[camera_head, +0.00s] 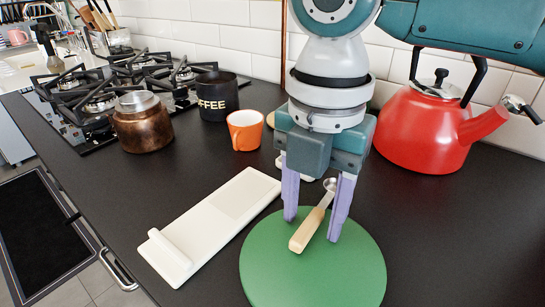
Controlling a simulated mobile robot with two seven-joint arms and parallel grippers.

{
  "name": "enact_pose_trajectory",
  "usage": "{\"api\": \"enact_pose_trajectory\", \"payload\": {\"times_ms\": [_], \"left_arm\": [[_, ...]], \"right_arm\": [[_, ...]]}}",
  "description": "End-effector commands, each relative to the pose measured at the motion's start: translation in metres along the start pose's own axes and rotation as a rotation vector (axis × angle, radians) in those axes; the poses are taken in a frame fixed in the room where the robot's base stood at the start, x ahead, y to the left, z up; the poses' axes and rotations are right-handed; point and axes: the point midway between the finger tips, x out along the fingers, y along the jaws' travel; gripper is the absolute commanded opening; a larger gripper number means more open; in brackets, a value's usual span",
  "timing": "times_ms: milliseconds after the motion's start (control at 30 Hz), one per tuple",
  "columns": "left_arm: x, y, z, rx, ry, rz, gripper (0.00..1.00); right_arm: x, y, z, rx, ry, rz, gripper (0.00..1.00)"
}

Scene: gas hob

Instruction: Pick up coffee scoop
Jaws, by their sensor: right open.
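The coffee scoop (307,230) has a light wooden handle and a small metal bowl. It lies slanted over the green round board (270,270), its handle toward the front and its bowl toward the back. My right gripper (311,228) points down over the scoop. Its two purple fingers are spread apart, one on each side of the scoop, with gaps visible between fingers and handle. Whether the fingertips touch the board I cannot tell. My left gripper is not in view.
A red kettle (420,130) stands behind right. A white tray (203,222) lies left of the green board. An orange cup (245,131), a black coffee canister (214,97) and a copper pot (142,125) stand behind left, near the gas hob (75,102). Dark counter is free at right front.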

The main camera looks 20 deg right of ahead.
Motion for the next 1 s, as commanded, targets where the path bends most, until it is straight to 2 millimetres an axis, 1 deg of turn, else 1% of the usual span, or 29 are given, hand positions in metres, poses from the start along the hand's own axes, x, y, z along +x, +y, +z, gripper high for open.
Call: {"api": "enact_pose_trajectory", "payload": {"times_ms": [33, 233, 267, 733, 1000], "left_arm": [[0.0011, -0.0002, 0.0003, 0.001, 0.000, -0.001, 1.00], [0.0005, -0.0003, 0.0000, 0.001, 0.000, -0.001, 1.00], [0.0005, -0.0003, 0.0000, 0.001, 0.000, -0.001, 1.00], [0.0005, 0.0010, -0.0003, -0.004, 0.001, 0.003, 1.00], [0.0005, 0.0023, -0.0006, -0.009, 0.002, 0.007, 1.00]], "right_arm": [[0.0029, 0.0001, 0.0000, 0.000, 0.000, 0.000, 0.55], [0.0028, 0.0003, 0.0000, -0.001, -0.001, 0.001, 0.55], [0.0027, 0.0003, -0.0001, -0.001, -0.001, 0.001, 0.53], [0.0025, 0.0003, -0.0001, 0.000, 0.000, 0.001, 0.00], [0.0024, 0.0003, -0.0001, 0.000, 0.000, 0.001, 0.00]]}}
